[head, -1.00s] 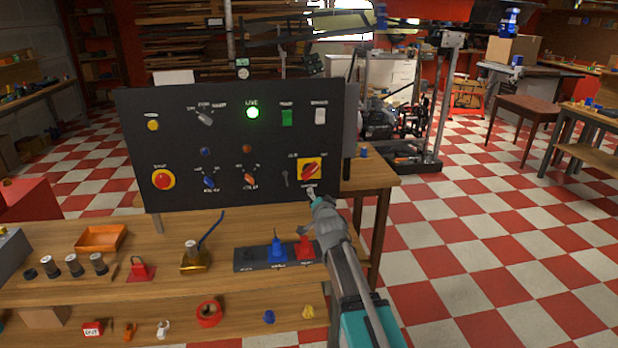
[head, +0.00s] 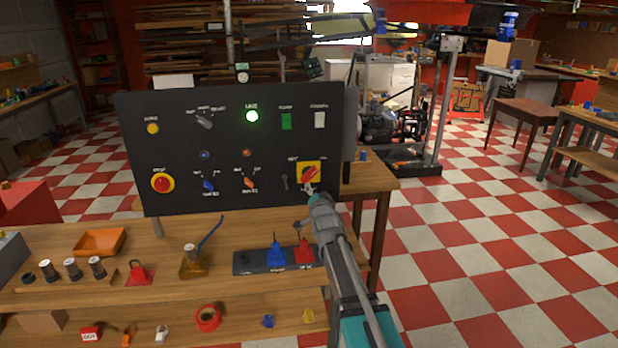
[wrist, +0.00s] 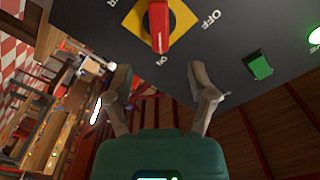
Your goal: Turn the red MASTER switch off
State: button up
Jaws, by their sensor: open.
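The red MASTER switch (head: 310,172) is a red rotary handle on a yellow square plate at the lower right of the black panel (head: 225,135). In the wrist view the red handle (wrist: 158,27) shows at the top centre, with OFF and ON lettering beside the yellow plate (wrist: 183,20). The handle's pointing end is near the ON lettering. My gripper (head: 310,190) is just below the switch in the head view. In the wrist view its two fingers (wrist: 160,80) are spread apart and empty, with the handle beyond them and between their lines. No contact is visible.
A green lamp (head: 252,116) is lit on the panel. A red stop button (head: 163,183) and several small knobs share the panel. The wooden bench (head: 180,225) below holds a dark tray (head: 250,263) with blue and red pieces. Open checkered floor lies right.

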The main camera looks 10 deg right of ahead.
aim_at(310, 177)
jog(key=w, duration=1.1)
jog(key=shift+w+d, duration=0.1)
grip_shut()
